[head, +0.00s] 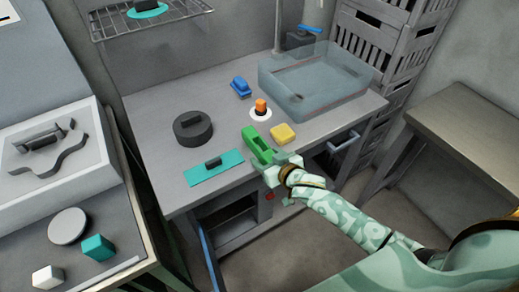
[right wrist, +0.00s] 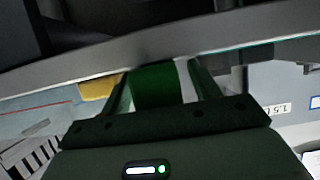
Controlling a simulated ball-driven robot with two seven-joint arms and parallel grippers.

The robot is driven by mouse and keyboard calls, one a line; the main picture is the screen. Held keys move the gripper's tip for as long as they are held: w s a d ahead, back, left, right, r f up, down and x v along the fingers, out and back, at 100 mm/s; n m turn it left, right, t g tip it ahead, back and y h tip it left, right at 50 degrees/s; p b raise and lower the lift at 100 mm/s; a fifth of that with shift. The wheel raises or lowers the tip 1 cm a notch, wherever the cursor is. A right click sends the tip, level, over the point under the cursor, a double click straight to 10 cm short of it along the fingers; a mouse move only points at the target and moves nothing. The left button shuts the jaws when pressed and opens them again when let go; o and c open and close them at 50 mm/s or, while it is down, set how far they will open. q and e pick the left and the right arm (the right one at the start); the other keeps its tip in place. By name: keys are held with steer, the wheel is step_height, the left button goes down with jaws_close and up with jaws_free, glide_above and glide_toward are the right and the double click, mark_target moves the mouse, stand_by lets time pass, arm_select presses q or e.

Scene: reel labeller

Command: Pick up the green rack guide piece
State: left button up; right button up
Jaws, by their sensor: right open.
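The green rack guide piece (head: 256,141) lies near the front edge of the grey workbench, to the left of a yellow block. My right gripper (head: 270,160) reaches it from the front right of the bench. In the right wrist view the green piece (right wrist: 163,86) sits between the two fingers of the right gripper (right wrist: 160,92). The jaws are open around its near end; whether either finger touches it cannot be told. My left gripper is not in view.
The yellow block (head: 283,134) is close on the right. An orange-topped piece on a white disc (head: 261,114), a blue block (head: 241,87) and a dark round part (head: 193,128) stand behind. A teal plate (head: 200,178) lies left. A clear bin (head: 312,85) fills the back right.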

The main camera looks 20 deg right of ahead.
steer(key=c, duration=1.3)
steer(key=shift+r, duration=0.1)
